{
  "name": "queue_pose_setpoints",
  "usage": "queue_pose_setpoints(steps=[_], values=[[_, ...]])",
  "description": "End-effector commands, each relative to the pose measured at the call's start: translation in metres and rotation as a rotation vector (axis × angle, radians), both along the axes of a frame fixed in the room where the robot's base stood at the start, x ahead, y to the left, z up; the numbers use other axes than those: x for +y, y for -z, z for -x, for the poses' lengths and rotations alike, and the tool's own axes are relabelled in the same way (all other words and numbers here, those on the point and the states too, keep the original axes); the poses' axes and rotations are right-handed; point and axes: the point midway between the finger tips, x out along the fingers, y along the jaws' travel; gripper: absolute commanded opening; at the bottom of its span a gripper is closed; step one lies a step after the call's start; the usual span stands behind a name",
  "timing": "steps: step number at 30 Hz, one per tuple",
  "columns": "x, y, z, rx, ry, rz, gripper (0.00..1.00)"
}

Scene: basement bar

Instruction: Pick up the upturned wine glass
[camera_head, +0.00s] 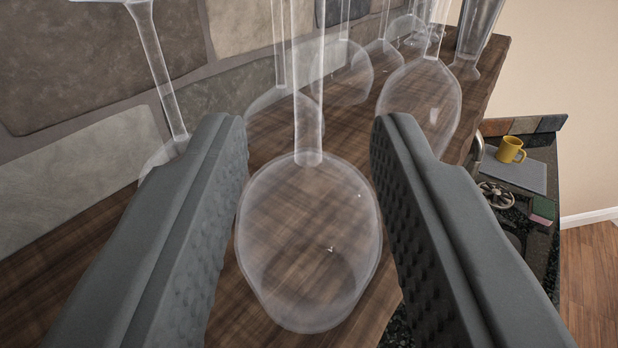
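An upturned clear wine glass (308,240) stands on a wooden shelf (60,290), its bowl down and its stem pointing up. My gripper (310,140) is open, with one dark grey ridged finger on each side of this glass. The bowl lies between the fingers in the picture. The left finger comes very close to the bowl's left edge; I cannot tell whether it touches. The right finger shows little gap from the bowl. The top of the stem and the foot are cut off by the upper frame edge.
Several more upturned glasses stand close behind, one at the right (422,100) and one at the left (165,160). A stone wall (100,60) runs along the shelf's left. Beyond the shelf's right edge is a lower dark counter with a yellow mug (510,149).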

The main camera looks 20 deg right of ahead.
Motion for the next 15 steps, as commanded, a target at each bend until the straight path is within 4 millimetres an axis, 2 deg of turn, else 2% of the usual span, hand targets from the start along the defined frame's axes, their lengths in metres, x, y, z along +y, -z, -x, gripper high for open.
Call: queue_pose_setpoints(steps=[5,15], values=[[-0.002,0.001,-0.009,0.001,0.000,0.001,0.35],[-0.015,0.001,-0.052,0.001,0.000,0.001,0.35]])
